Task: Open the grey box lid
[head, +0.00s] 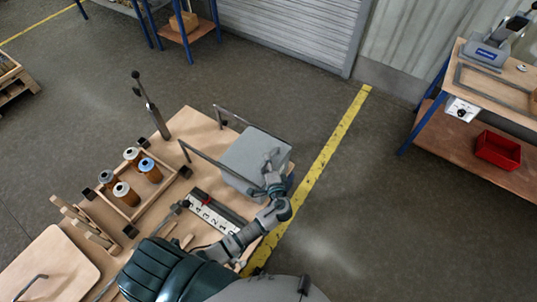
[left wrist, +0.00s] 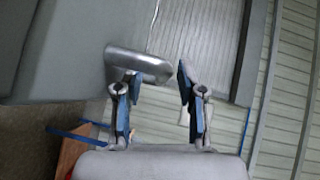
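The grey box (head: 252,153) stands at the right end of the wooden worktop, and its broad grey top looks closed. My left gripper (head: 271,163) is over the right side of the box. In the left wrist view my left gripper (left wrist: 158,88) has its two blue-padded fingers apart. A smooth grey handle (left wrist: 138,63) lies just beyond the fingertips, its right end in front of the gap. I cannot tell if a finger touches it. A large grey surface (left wrist: 50,45) fills the upper left there. My right gripper is not in view.
A wooden rack (head: 128,205) holds several brown cartridges with white or blue caps. Dark bars (head: 207,158) stand beside the box. A numbered strip (head: 208,215) lies in front of it. A red bin (head: 498,150) sits on a bench at right. The floor between is clear.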

